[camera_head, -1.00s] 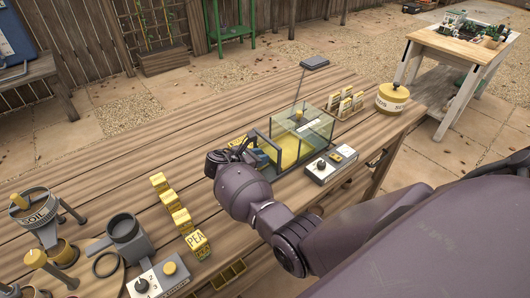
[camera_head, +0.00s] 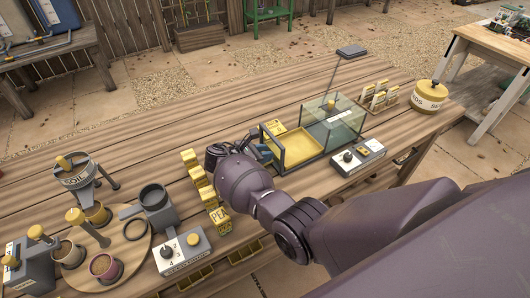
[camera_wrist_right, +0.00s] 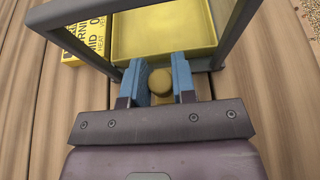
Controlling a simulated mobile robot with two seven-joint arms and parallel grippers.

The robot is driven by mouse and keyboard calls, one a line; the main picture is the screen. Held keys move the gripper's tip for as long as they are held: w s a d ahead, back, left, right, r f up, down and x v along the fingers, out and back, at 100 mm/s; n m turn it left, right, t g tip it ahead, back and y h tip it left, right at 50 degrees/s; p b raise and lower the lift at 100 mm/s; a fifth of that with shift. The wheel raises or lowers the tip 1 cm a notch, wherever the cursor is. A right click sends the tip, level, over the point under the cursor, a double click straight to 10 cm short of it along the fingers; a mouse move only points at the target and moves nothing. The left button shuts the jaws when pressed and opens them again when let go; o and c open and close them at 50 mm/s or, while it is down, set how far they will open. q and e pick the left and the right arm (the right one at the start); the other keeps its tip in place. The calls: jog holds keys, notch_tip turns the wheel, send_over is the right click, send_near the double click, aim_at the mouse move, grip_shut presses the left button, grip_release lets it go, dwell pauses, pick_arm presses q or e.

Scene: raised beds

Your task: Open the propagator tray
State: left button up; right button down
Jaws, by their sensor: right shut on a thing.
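The propagator has a clear glass box (camera_head: 338,122) with dark edges and a small yellow knob on top. Its yellow tray (camera_head: 298,144), framed by dark bars, extends out of the box's left side, open above. In the wrist view the tray (camera_wrist_right: 165,32) lies just ahead of my right gripper. My right gripper (camera_wrist_right: 159,82) has its blue fingers shut on a round yellow knob (camera_wrist_right: 160,84) at the tray's near edge. In the head view my right wrist hides this knob and most of the gripper (camera_head: 262,150). My left gripper is not in view.
Yellow packets (camera_head: 380,95) and a seed tin (camera_head: 429,95) stand to the right.

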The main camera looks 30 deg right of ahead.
jog(key=c, duration=1)
grip_release()
jog(key=shift+o, duration=0.3)
jog(key=shift+a+r, duration=0.1)
jog(key=shift+a+r, duration=0.15)
jog(key=shift+a, duration=0.15)
jog(key=p+v, duration=0.2)
jog(key=v, duration=0.7)
jog(key=shift+p, duration=0.3)
jog(key=shift+s+a+r, duration=0.1)
jog(key=shift+a+r, duration=0.1)
jog(key=shift+a, duration=0.25)
